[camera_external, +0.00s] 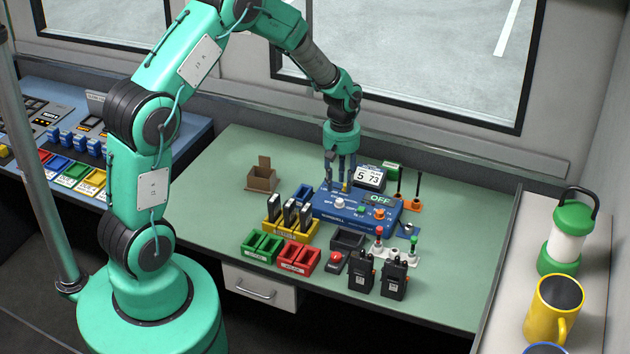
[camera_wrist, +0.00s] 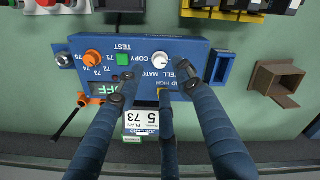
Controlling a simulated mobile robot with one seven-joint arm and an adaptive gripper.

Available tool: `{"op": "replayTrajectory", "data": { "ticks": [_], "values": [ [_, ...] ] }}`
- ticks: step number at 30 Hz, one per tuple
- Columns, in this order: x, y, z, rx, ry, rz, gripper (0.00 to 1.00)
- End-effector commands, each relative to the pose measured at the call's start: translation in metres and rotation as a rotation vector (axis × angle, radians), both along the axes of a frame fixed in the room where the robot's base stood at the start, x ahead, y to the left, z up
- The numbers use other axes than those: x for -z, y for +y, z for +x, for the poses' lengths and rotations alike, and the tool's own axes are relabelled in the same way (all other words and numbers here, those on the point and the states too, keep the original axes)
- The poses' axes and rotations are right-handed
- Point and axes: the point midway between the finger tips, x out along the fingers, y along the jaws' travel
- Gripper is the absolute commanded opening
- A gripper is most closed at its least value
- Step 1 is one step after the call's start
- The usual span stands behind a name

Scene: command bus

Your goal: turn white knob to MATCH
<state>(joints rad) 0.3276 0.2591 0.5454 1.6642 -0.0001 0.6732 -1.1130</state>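The blue console (camera_external: 325,205) stands on the green desk. Its white knob (camera_external: 340,203) sits on the front part of the top and also shows in the wrist view (camera_wrist: 160,58), by labels reading TELL, COPY and MATCH. Which label the knob points to is too small to tell. My gripper (camera_external: 341,187) is above the back of the console, pointing down. In the wrist view my gripper (camera_wrist: 158,80) has its dark blue fingers spread, open and empty. The white knob is just beyond the fingertips, between the two outer ones, and no finger is closed on it.
A green button (camera_wrist: 124,59) and an orange knob (camera_wrist: 93,57) share the console top beside the white knob. An OFF display (camera_external: 380,198) is behind them. The desk's left part is clear.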

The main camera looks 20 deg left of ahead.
Motion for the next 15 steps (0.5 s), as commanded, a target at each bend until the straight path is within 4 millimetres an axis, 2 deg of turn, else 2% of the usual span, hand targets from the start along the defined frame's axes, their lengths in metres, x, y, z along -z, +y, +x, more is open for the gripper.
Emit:
{"op": "replayTrajectory", "data": {
  "ticks": [1,6,15],
  "values": [
    [0.01,0.0,-0.001,0.0,0.002,0.001,0.36],
    [0.035,0.0,-0.001,0.0,0.002,0.001,0.36],
    [0.056,0.0,0.0,0.0,0.0,0.0,0.36]
  ]
}}
